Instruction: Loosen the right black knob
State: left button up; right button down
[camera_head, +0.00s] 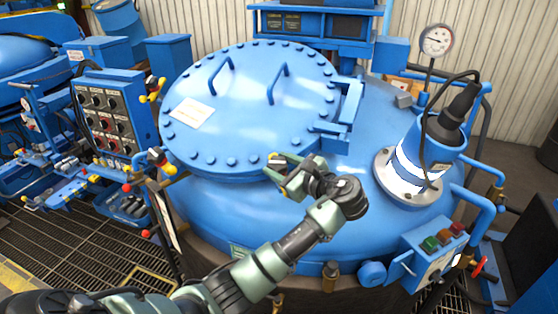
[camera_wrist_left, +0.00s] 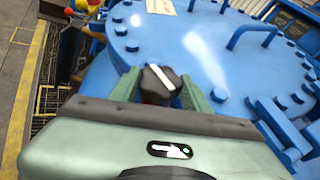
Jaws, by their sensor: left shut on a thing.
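The black knob (camera_wrist_left: 160,80), a dark piece with a white stripe, sits between the two green fingers of my left gripper (camera_wrist_left: 160,92) in the left wrist view. The fingers are shut on its sides. In the head view, my left gripper (camera_head: 281,170) is at the front right edge of the round blue lid (camera_head: 240,110). The knob is small there and mostly hidden by the fingers. My right gripper is not in view.
The lid has two handles and a rim of bolts. A blue hinge bracket (camera_head: 345,105) stands to its right. Farther right are a blue and white cylinder (camera_head: 412,165), a gauge (camera_head: 436,40) and a button box (camera_head: 435,250). A control panel (camera_head: 110,115) stands at left.

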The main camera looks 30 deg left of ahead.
aim_at(285, 168)
pick_arm(q)
jog(key=shift+n+g, duration=0.6)
jog(key=shift+g, duration=0.2)
jog(key=o, duration=1.4)
jog(key=b+v, duration=0.2)
jog(key=v, duration=0.4)
jog(key=shift+d+b, duration=0.4)
jog(key=shift+s+d+r, duration=0.15)
jog(key=shift+d+r, duration=0.1)
jog(key=shift+d, duration=0.2)
jog(key=shift+f, duration=0.1)
